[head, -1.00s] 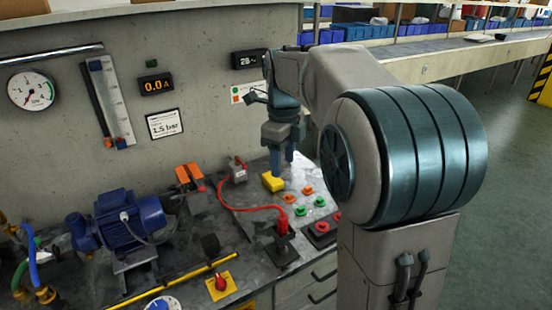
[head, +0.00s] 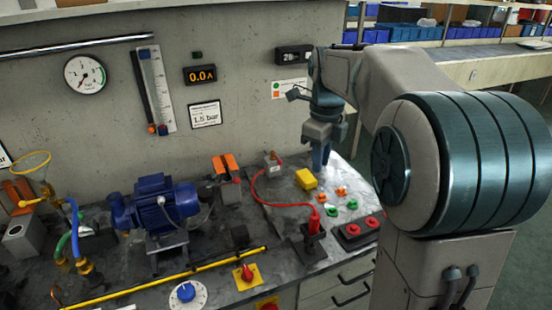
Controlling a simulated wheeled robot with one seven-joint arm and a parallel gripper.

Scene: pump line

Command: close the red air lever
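No part is clearly marked as the red air lever. A red rotary handle on a yellow plate (head: 246,275) sits at the bench's front edge. A small grey box with a reddish toggle (head: 273,160) stands near the wall. I cannot tell which of these is the lever. My gripper (head: 320,170) points down above the back right of the bench, just behind the yellow block (head: 306,179). Its fingers look close together, but the gap is too small to judge.
A blue motor pump (head: 162,205) stands at the left middle. A yellow rod (head: 180,272) runs along the front of the bench. Orange and green buttons (head: 332,210) lie near my gripper. Hoses (head: 72,230) and a yellow ring (head: 30,163) are at the far left.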

